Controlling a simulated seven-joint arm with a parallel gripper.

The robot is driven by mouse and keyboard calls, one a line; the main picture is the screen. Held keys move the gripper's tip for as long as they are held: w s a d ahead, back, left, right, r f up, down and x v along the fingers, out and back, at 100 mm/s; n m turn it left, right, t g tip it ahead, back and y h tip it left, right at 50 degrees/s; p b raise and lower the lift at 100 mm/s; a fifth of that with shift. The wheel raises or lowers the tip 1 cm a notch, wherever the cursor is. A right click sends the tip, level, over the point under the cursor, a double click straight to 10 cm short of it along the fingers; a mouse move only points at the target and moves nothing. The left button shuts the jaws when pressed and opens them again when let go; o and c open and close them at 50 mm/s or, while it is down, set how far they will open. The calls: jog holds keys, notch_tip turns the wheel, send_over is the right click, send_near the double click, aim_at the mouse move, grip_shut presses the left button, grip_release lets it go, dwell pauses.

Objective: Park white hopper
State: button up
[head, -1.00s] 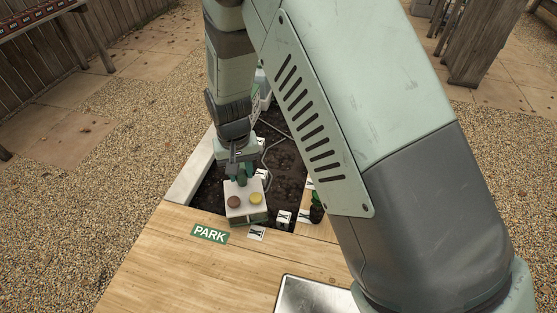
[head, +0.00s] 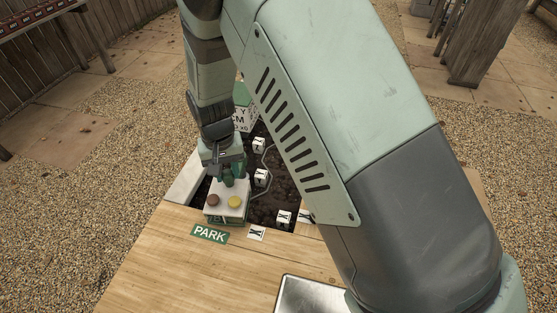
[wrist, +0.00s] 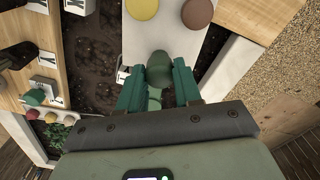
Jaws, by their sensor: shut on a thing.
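The white hopper (head: 227,207) is a pale box with a brown disc and a yellow disc on top. It is at the near left of the soil bed, just beyond the green PARK label (head: 210,234). My gripper (head: 231,178) is above its far end, shut on the hopper's green knob. In the wrist view the hopper (wrist: 165,38) shows at the top, and the teal fingers of my gripper (wrist: 157,76) stand on both sides of the knob. Whether the hopper's underside touches anything is hidden.
Dark soil (head: 281,170) fills the bed, with white lettered blocks (head: 261,178) and a thin grey line. A white wall (head: 186,178) edges the left. The wooden deck (head: 170,260) is mostly clear, with a metal tray (head: 310,297) at front. My arm covers the bed's right side.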

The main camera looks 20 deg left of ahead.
jog(key=shift+a, duration=0.15)
jog(key=shift+s+a, duration=0.1)
jog(key=shift+a, duration=0.75)
jog(key=o, duration=0.6)
jog(key=shift+c, duration=0.2)
notch_tip(320, 180, up, 7)
jog(key=shift+r, duration=0.1)
dwell(0.4)
